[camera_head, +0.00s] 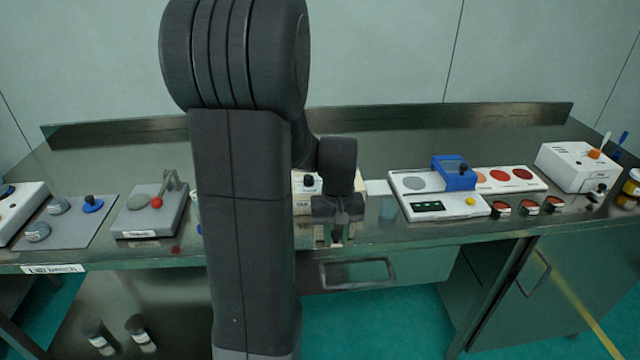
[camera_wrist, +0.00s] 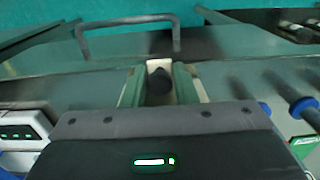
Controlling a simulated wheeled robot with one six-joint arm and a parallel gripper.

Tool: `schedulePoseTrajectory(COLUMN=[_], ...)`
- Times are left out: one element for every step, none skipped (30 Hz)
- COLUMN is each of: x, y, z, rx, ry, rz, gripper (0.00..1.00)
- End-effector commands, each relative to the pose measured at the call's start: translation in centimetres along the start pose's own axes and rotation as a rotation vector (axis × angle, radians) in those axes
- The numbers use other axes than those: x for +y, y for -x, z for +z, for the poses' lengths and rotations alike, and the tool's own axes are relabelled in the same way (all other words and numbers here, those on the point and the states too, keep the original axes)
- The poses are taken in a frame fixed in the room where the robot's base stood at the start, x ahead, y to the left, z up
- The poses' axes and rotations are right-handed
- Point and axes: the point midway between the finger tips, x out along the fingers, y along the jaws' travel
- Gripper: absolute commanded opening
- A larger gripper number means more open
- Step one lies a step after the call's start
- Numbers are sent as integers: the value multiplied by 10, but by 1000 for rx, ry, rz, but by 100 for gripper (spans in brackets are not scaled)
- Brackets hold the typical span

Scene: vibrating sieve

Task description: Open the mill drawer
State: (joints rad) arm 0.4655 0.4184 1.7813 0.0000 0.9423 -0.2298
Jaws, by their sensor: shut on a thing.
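The mill (camera_head: 304,184) is a cream box with a dark knob on top and a label, mostly hidden behind my arm and gripper. My gripper (camera_head: 337,232) points down at the bench's front edge, just in front of the mill. In the wrist view my gripper (camera_wrist: 158,88) has its two greenish fingers closed around a narrow cream part with a dark round piece (camera_wrist: 158,82) in it, which looks like the mill drawer. The fingers touch its sides. How far the drawer stands out from the mill cannot be told.
The steel bench (camera_head: 370,235) has a drawer handle (camera_head: 357,273) below its edge. Right are a white panel with a blue block (camera_head: 455,176), several small dishes, and a white box (camera_head: 580,166).

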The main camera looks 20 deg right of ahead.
Motion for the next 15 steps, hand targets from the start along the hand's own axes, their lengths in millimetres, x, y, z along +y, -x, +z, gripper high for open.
schedulePoseTrajectory(x=[0, 0, 0, 0, 0, 0, 0, 0, 0, 0, 0, 0, 0, 0, 0], y=[1, 1, 1, 1, 1, 1, 1, 1, 1, 1, 1, 1, 1, 1, 1], z=[-2, -3, -4, -5, -5, -6, -5, -5, -5, -5, -5, -5, -4, -4, -3], rx=[1, 2, 2, 2, 2, 2, 2, 2, 2, 2, 2, 2, 2, 2, 2], ry=[0, 0, 0, 0, 0, 0, 0, 0, 0, 0, 0, 0, 0, 0, 0], rz=[1, 1, 1, 1, 1, 1, 1, 1, 1, 1, 1, 1, 1, 1, 1], gripper=[12, 12, 12, 12, 12, 12, 12, 12, 12, 12, 12, 12, 12, 12, 12])
